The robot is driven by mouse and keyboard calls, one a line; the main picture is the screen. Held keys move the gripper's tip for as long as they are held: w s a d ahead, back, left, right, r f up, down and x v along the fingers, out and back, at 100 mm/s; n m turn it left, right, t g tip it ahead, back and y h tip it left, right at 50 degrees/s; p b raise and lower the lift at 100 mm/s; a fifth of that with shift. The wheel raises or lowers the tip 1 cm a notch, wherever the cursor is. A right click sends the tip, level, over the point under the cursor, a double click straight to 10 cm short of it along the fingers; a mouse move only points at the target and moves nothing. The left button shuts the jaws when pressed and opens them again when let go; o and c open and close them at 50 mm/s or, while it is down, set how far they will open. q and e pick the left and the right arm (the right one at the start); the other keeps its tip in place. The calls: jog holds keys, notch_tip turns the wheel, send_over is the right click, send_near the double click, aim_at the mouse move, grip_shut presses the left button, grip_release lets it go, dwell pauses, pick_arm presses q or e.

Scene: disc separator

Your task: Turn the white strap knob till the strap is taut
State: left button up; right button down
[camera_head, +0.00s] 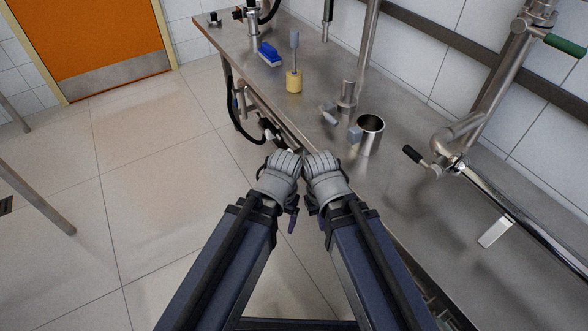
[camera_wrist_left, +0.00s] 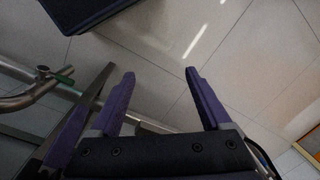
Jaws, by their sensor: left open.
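I cannot make out a white strap knob or a strap in either view. My left gripper (camera_head: 292,217) is at the lower middle of the head view, mostly hidden behind its wrist. In the left wrist view its two purple fingers (camera_wrist_left: 158,74) stand apart with nothing between them, over the tiled floor. My right gripper (camera_head: 310,207) is close beside the left one. Only a bit of purple shows below its wrist, so its opening is hidden.
A steel bench (camera_head: 440,225) runs along the wall at right. It holds a steel cup (camera_head: 369,137), a blue brush (camera_head: 269,54) and a yellow-based tool (camera_head: 294,82). A pipe with a green handle (camera_head: 565,45) stands at right. The tiled floor (camera_head: 150,200) at left is mostly clear.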

pick_arm(q)
jog(key=w+a+f+n+t+h+b, duration=0.1)
jog(key=w+a+f+n+b, duration=0.25)
jog(key=f+b, duration=1)
jog(key=w+a+f+n+h+b, duration=0.2)
jog(key=w+f+b, duration=0.2)
jog(key=f+b, duration=0.9)
jog(key=w+d+r+n+t+h, duration=0.35)
jog(key=w+n+h, duration=0.35)
jog(key=w+n, duration=0.5)
jog(key=w+a+r+n+t+h, duration=0.1)
jog(key=w+r+n+t+h, duration=0.25)
jog(key=r+n, duration=0.5)
jog(key=w+r+n+t+h, duration=0.25)
jog(key=w+r+n, duration=0.35)
jog(key=n, duration=0.4)
jog(key=shift+s+d+r+x, duration=0.1)
jog(key=shift+r+x, duration=0.1)
jog(key=shift+x, duration=1)
jog(key=shift+s+d+r+x, duration=0.1)
jog(key=shift+s+r+x, duration=0.05)
jog(key=shift+x, duration=1)
jog(key=shift+s+d+r+x, duration=0.1)
jog(key=shift+r+x, duration=0.1)
jog(key=shift+x, duration=1)
grip_shut()
